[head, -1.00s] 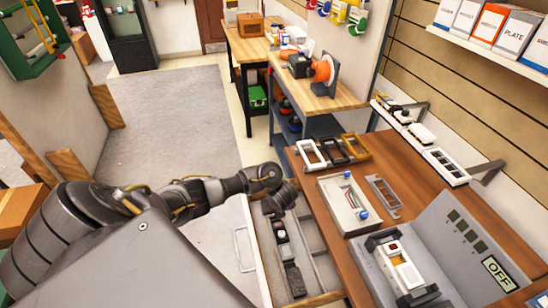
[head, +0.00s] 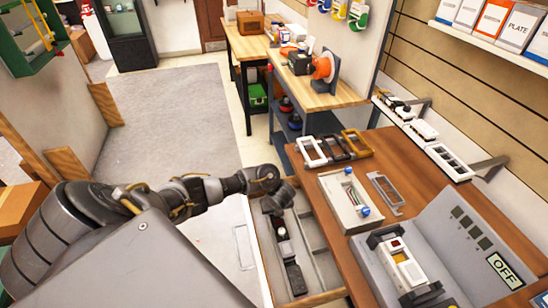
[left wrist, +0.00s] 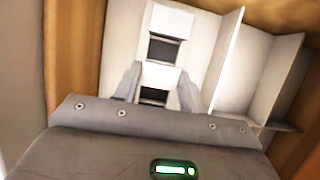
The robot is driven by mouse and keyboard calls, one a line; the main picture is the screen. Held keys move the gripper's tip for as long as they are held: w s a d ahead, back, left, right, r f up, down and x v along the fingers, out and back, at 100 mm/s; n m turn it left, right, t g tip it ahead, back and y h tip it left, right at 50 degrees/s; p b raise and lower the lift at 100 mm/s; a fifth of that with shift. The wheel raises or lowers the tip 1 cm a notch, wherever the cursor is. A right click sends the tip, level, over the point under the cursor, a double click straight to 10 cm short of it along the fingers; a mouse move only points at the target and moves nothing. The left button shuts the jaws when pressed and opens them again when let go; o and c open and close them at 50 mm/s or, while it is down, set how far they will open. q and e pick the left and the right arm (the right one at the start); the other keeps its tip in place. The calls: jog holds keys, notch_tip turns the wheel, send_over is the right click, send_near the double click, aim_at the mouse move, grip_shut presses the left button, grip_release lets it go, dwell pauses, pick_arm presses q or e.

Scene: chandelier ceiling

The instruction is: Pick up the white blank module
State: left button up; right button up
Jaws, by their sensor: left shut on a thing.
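A row of modules lies in the open drawer, and a white module (head: 281,233) shows in it just below my left gripper in the head view. My left gripper (head: 274,207) points down into the left compartment of the drawer. In the left wrist view my left gripper (left wrist: 160,92) has one finger on each side of a white module (left wrist: 160,74) and is shut on it. A second white block (left wrist: 170,20) lies beyond it, with a dark square between them. Whether the held module is lifted cannot be told. My right gripper is not in view.
The drawer (head: 318,240) has thin dividers and empty compartments right of the modules. The wooden counter (head: 385,152) beside it carries frames (head: 331,148), a grey box (head: 345,200) and a grey test panel (head: 440,245). Floor behind is open.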

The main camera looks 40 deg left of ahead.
pick_arm(q)
notch_tip(320, 180, up, 10)
jog(key=p, duration=0.5)
dwell(0.6)
